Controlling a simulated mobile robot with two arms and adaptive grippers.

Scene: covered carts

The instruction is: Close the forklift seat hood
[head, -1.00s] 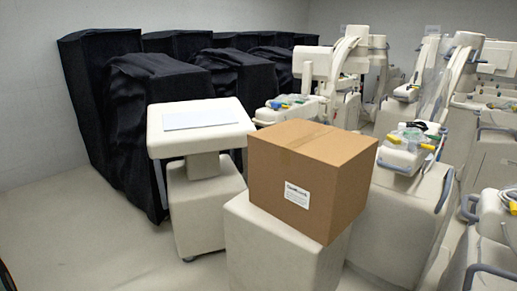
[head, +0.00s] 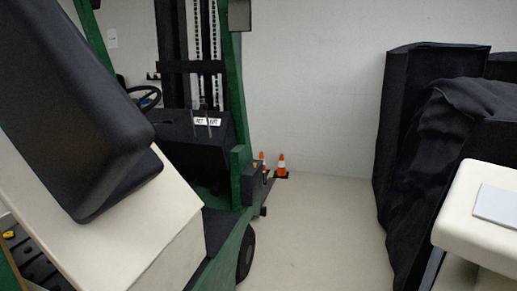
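The forklift seat hood (head: 150,235) is at the left of the head view, a beige cover with the black seat (head: 75,110) on top of it. It is tilted up, and the seat leans with it. Below its lower left edge, a dark compartment with a yellow-marked part (head: 10,236) shows. The green forklift (head: 238,120) is behind and beside the hood, with a steering wheel (head: 146,97) and a black mast. The hinge of the hood is not clearly seen. Neither of my grippers is in view.
Black covered carts (head: 430,130) stand at the right. A beige cart with a flat top (head: 480,225) is at the lower right. Orange cones (head: 282,163) stand beyond the forklift. The floor (head: 320,230) between forklift and carts is clear.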

